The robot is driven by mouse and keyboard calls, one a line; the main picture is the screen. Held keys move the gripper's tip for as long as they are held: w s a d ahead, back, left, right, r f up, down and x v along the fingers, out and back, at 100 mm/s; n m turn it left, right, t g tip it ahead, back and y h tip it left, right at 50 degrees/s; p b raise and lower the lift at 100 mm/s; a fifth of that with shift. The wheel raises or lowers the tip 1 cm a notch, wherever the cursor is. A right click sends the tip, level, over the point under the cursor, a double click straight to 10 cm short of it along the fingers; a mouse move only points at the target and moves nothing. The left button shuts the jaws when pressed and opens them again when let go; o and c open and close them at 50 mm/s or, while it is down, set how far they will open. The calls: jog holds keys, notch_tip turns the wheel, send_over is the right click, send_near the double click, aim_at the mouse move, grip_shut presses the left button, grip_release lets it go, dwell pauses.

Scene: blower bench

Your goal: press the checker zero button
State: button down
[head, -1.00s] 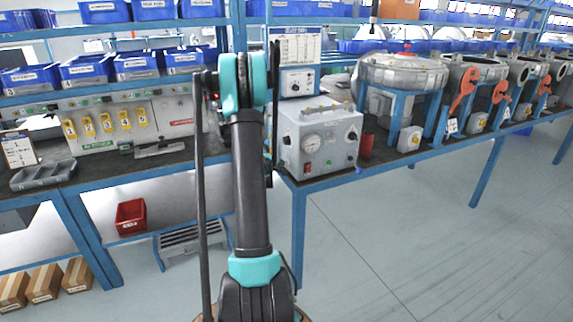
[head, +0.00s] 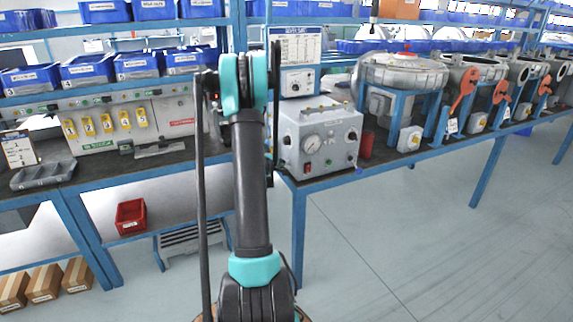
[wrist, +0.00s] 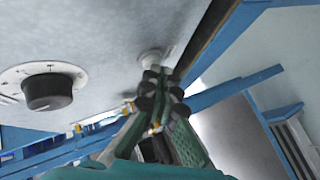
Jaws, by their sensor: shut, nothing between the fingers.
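The wrist view shows a pale grey panel close up, with a black knob (wrist: 48,90) on a white scale at left. A pale round button (wrist: 152,57) sits on the panel to the right of the knob. My gripper (wrist: 160,90) is shut and empty, its dark fingertips just below the button in the picture. I cannot tell whether they touch it. In the head view my arm hides the gripper. No label on the button is readable.
A grey gauge unit (head: 318,137) with knobs stands on the bench right of my arm. A blue bar (wrist: 225,92) runs close to the fingertips in the wrist view. Blue bins (head: 135,65) line the shelf at left. The floor at right is clear.

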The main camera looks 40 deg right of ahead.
jog(key=shift+w+a, duration=0.15)
jog(key=shift+a, duration=0.5)
jog(key=shift+a, duration=0.1)
jog(key=shift+w+a, duration=0.2)
jog(key=shift+a, duration=0.55)
jog(key=shift+w+a, duration=0.2)
jog(key=shift+a, duration=0.6)
jog(key=shift+w+a, duration=0.2)
jog(key=shift+a, duration=0.55)
